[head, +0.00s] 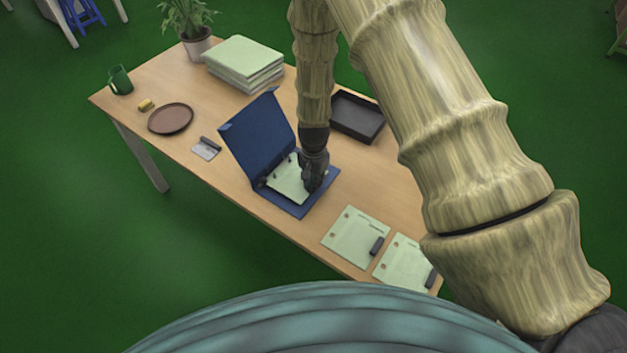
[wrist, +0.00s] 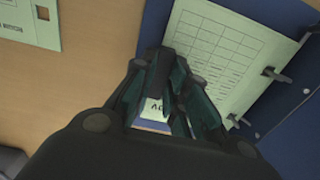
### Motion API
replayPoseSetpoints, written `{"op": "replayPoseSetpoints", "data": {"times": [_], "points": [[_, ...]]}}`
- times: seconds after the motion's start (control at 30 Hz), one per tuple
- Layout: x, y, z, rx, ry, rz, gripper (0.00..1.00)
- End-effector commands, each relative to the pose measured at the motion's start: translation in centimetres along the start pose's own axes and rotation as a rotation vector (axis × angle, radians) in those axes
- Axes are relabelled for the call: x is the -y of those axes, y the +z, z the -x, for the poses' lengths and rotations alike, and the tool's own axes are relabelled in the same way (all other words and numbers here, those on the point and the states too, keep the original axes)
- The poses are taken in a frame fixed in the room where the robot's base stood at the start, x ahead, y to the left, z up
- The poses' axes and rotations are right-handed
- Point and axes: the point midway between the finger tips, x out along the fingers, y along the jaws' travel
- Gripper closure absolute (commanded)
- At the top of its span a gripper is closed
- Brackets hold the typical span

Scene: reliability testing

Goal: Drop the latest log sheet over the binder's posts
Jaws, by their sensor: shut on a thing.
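The blue binder (head: 258,142) lies open on the table, its cover raised toward the back left. A pale green log sheet (head: 287,184) is over its inner base, and its printed grid shows in the wrist view (wrist: 218,52). My gripper (head: 314,182) points down at the sheet's right side. In the wrist view its fingers (wrist: 160,110) are closed at the sheet's edge; the gripped part is mostly hidden. Two metal posts, one upper (wrist: 275,75) and one lower (wrist: 247,133), show near the sheet's right edge. I cannot tell whether they pass through its holes.
Two more pale sheets with dark blocks, one nearer the binder (head: 352,236) and one farther right (head: 402,262), lie at the table's front edge. A black tray (head: 357,116) stands behind my gripper. A paper stack (head: 243,62), plant (head: 190,22), brown plate (head: 170,118) and green mug (head: 120,79) stand farther off.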

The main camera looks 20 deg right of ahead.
Motion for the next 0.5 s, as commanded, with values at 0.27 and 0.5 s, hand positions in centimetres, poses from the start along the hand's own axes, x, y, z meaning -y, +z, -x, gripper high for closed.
{"op": "replayPoseSetpoints", "data": {"times": [0.27, 0.5], "points": [[0.0, -0.01, -0.26, 0.0, 0.0, 0.0, 1.0], [0.0, -0.01, -0.25, 0.0, 0.0, 0.0, 0.66]]}}
